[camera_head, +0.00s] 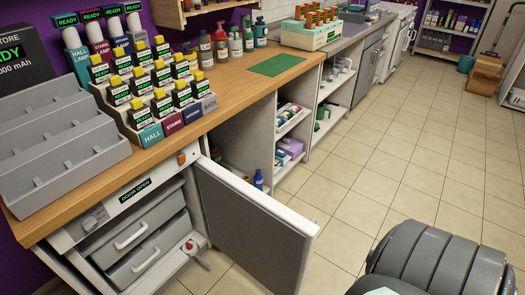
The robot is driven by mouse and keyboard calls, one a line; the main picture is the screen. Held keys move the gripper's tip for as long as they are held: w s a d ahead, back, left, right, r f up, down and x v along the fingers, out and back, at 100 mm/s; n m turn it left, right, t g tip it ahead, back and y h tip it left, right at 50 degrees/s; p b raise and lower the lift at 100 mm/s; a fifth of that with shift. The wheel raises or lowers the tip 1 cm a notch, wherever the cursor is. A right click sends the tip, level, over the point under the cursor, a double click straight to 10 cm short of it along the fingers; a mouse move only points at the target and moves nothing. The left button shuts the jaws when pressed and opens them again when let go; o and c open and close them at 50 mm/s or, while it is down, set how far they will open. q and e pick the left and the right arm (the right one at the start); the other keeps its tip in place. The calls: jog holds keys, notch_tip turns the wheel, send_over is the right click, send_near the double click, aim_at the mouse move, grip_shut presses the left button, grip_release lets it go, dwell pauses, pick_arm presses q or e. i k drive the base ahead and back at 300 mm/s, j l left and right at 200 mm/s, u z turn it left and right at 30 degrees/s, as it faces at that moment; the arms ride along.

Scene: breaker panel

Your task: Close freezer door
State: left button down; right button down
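The freezer (118,222) is under the left end of the wooden counter. Its panel label (135,191) reads "DOOR OPEN". Two grey drawers with white handles show inside, an upper one (128,236) and a lower one (145,262). The freezer door (255,222) stands wide open. It has a dark grey face and a pale rim, and it juts from the freezer's right side out over the floor. Its free edge is toward the lower middle of the view. A small red and white part (188,246) shows beside the drawers. Neither gripper is in view.
The wooden counter (225,112) holds a grey rack (60,145), a stepped battery rack (155,100) and a green mat (278,65). Open shelves with bottles are behind the door. Tiled floor (400,160) is clear to the right. I cannot identify the grey ribbed shape at lower right.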

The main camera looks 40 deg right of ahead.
aim_at(274, 244)
jog(key=l+u, duration=0.1)
jog(key=l, duration=0.4)
jog(key=l+u, duration=0.1)
jog(key=l, duration=0.35)
jog(key=k+l+u, duration=0.1)
jog(key=l, duration=0.4)
jog(key=l+u, duration=0.15)
jog(key=l, duration=0.35)
jog(key=k+l+u, duration=0.1)
jog(key=l, duration=0.35)
jog(key=k+l+u, duration=0.1)
jog(key=l, duration=0.35)
